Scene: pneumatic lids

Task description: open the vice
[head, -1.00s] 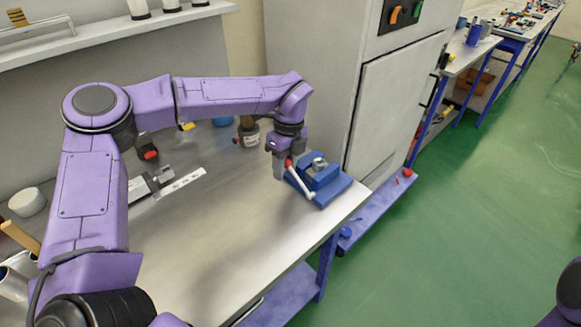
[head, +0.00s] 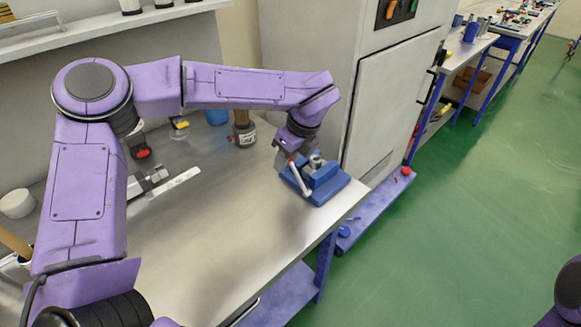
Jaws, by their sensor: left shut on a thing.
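The blue vice (head: 327,186) stands near the right front corner of the metal workbench (head: 215,235). Its pale handle bar (head: 301,180) slants down across the left side of the vice, with a red end at the top. My left gripper (head: 286,161) is at that upper red end and is shut on the handle. The fingertips are small and partly hidden, so the exact grip is hard to see. The vice's jaws are too small to tell how far apart they are. My right gripper is out of view.
A steel rule (head: 172,186) and a caliper-like tool lie on the bench at left. A dark jar (head: 244,134) and a blue cup (head: 216,116) stand at the back. A grey cabinet (head: 390,100) rises just behind the vice. The bench's front middle is clear.

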